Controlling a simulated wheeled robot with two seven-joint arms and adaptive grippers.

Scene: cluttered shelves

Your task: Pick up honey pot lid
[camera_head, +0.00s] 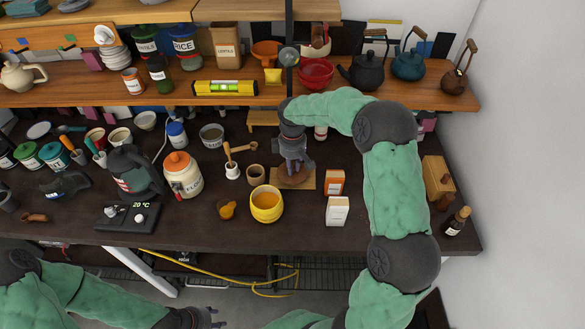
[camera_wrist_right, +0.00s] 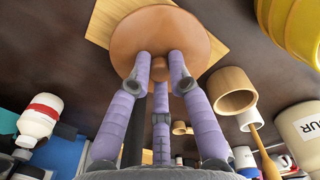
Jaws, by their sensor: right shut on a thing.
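The honey pot lid (camera_wrist_right: 200,36) is a brown-orange round disc with a small knob, over a square wooden board (camera_wrist_right: 98,28) in the right wrist view. It also shows in the head view (camera_head: 295,182), partly hidden by my gripper. My right gripper (camera_wrist_right: 161,68) points down, its three purple-grey fingers closed around the knob. It shows in the head view too (camera_head: 292,166). I cannot tell whether the lid touches the board. The yellow honey pot (camera_head: 266,208) stands open, left of the board. My left gripper (camera_head: 203,318) is low, in front of the table; its fingers are unclear.
Two small boxes (camera_head: 337,211) stand right of the board. A wooden cup (camera_head: 255,175), a mortar (camera_head: 232,171) and a flour jar (camera_head: 182,177) stand to the left. An upper shelf (camera_head: 345,97) with pots runs behind. The front table strip is mostly clear.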

